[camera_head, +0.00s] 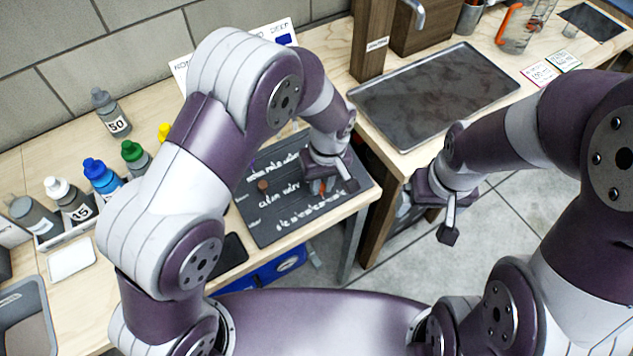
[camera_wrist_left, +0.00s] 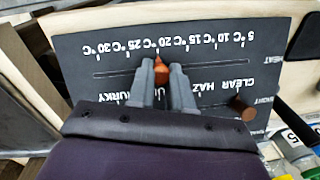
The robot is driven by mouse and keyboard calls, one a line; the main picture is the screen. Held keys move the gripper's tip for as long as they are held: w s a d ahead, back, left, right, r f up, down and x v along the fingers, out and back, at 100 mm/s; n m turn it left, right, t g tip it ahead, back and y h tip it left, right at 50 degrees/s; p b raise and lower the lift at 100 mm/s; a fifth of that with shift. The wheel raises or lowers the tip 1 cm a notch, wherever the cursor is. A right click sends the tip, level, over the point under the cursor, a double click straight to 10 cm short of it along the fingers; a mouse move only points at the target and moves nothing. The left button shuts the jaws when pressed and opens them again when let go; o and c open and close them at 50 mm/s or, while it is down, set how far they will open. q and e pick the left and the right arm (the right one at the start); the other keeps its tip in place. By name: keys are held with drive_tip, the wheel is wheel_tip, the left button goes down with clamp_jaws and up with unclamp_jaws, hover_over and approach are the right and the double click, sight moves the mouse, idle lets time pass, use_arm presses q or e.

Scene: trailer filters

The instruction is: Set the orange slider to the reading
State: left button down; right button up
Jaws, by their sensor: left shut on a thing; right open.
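The orange slider (camera_wrist_left: 162,68) sits on the upper slot of a dark board (camera_wrist_left: 85,65), with its pointed tip toward the temperature scale. The tip is near the 20 °C label; the exact mark is too small to tell. My left gripper (camera_wrist_left: 160,82) is shut on the orange slider, a finger on each side. In the head view my left gripper (camera_head: 328,184) is over the board's right part, with some orange (camera_head: 317,187) showing beneath it. My right gripper (camera_head: 446,210) is open and empty, over the floor beyond the bench edge.
Several bottles (camera_head: 102,177) stand on the bench at left. A dark tray (camera_head: 435,95) lies on the counter at the back right. A dark flat object (camera_head: 232,255) lies near the board's front.

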sight(309, 201)
use_arm(q)
drive_tip(key=c, duration=1)
unclamp_jaws()
drive_tip(key=shift+r, duration=0.1)
drive_tip(key=r, duration=0.8)
drive_tip(key=d+r+p, duration=0.1)
drive_tip(key=r, duration=0.3)
drive_tip(key=shift+w+r, duration=0.2)
drive_tip(key=shift+r, duration=0.05)
drive_tip(key=s+a+m, duration=0.1)
drive_tip(key=s+a, duration=0.2)
drive_tip(key=a, duration=0.3)
drive_tip(key=s+a+m+t+p, duration=0.1)
drive_tip(key=s+a, duration=0.3)
drive_tip(key=a, duration=0.2)
drive_tip(key=s+a+m+h, duration=0.1)
drive_tip(key=s+a+m, duration=0.1)
drive_tip(key=a, duration=0.4)
drive_tip(key=shift+s+a+f+t, duration=0.1)
drive_tip(key=shift+s+a+t, duration=0.1)
drive_tip(key=shift+s, duration=0.2)
drive_tip(key=shift+s+a+t, duration=0.1)
drive_tip(key=shift+s+t, duration=0.1)
drive_tip(key=shift+s, duration=0.15)
